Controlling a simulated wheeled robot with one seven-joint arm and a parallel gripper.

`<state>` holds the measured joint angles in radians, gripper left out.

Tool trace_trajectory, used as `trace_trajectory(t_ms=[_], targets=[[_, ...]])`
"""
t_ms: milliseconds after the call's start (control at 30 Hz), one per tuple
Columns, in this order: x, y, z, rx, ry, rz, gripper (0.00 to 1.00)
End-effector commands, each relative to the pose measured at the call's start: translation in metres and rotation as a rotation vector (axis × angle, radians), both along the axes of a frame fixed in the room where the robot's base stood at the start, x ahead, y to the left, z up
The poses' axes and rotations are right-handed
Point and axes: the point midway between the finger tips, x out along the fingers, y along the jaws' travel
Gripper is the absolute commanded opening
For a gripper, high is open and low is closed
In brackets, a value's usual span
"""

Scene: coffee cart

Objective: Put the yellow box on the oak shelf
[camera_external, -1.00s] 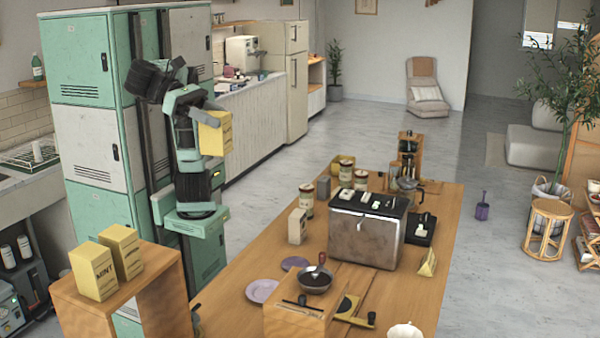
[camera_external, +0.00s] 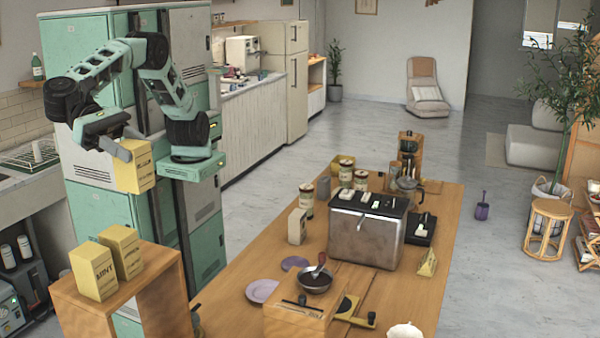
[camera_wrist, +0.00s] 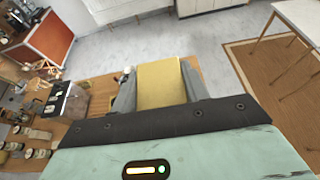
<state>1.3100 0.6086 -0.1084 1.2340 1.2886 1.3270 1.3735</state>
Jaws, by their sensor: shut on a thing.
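My gripper (camera_external: 116,140) is shut on a yellow box (camera_external: 134,168) and holds it in the air, to the left of my column. The yellow box also shows in the wrist view (camera_wrist: 161,85) between the two fingers. The oak shelf (camera_external: 160,280) stands at the lower left of the external view. Two other yellow boxes stand upright on its top, one in front marked MINT (camera_external: 93,271) and one behind it (camera_external: 122,250). The held box is above and behind these two boxes, apart from them. Bare wood shows on the right part of the shelf top.
Green and white lockers (camera_external: 95,150) stand close behind my arm. A counter (camera_external: 30,190) is at the left edge.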

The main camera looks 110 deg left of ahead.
Motion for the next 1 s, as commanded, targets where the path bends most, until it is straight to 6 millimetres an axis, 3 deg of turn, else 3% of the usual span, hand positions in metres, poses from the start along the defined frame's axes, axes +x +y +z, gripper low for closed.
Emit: trace_trajectory(t_ms=[33,100,500,1000], targets=[[0.001,0.002,-0.02,0.009,0.001,0.001,0.22],[0.001,0.002,-0.034,0.006,0.001,0.002,0.22],[0.001,0.003,-0.097,0.007,0.001,0.0,0.22],[0.001,0.003,-0.148,0.002,0.001,0.002,0.22]])
